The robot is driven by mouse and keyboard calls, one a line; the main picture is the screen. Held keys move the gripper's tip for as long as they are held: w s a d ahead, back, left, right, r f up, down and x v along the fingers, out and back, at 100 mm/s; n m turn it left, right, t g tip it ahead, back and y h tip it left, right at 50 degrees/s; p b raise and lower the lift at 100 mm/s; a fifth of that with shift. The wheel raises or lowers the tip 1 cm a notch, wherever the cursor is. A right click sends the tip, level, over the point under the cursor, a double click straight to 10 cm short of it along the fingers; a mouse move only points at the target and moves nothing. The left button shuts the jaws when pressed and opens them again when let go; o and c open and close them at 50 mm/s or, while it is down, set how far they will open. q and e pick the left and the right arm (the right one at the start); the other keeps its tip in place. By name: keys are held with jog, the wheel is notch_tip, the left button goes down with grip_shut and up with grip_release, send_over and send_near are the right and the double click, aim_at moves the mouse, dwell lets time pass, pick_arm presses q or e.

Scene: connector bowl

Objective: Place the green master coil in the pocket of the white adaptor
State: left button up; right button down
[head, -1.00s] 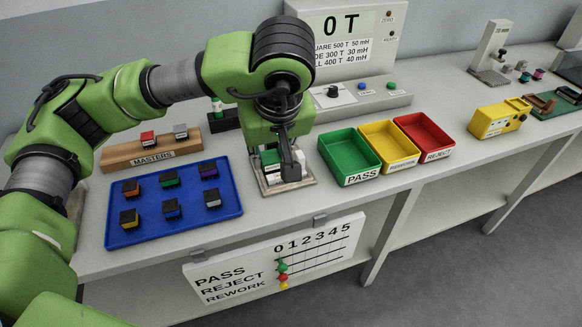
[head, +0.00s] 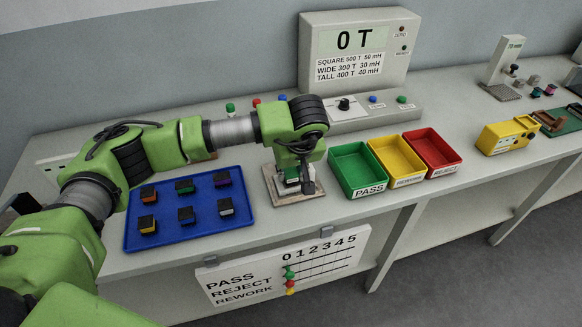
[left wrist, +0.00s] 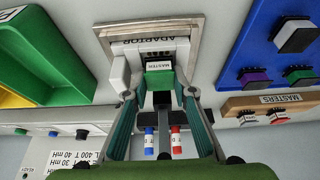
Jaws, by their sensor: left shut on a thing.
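The green master coil (left wrist: 160,66), with a MASTER label on its black top, is between the fingers of my left gripper (left wrist: 158,92) in the left wrist view. The gripper is shut on it. The white adaptor (left wrist: 150,46) stands on a grey-beige plate (left wrist: 197,30). The coil is at the adaptor, between its white blocks; I cannot tell how deep it sits in the pocket. In the head view my left gripper (head: 293,184) is over the plate (head: 275,196) and hides most of the adaptor. My right gripper is not in view.
A blue tray (head: 205,233) with several coils lies left of the adaptor. Green (head: 340,160), yellow (head: 377,150) and red (head: 440,140) bins stand close on its right. The meter console (head: 375,110) is behind. The masters rack (left wrist: 250,103) shows in the left wrist view.

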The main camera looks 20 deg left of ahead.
pick_arm(q)
jog(key=shift+f, duration=0.1)
jog(key=shift+f+b, duration=0.25)
jog(key=shift+b, duration=0.2)
jog(key=o, duration=0.8)
jog(key=shift+s, duration=0.1)
jog(key=shift+r+p, duration=0.3)
jog(key=shift+p, duration=0.15)
jog(key=shift+s+d+r, duration=0.1)
jog(key=shift+d+r, duration=0.05)
jog(key=shift+r, duration=0.2)
jog(key=b+v, duration=0.2)
jog(key=v, duration=0.9)
jog(key=shift+r, duration=0.2)
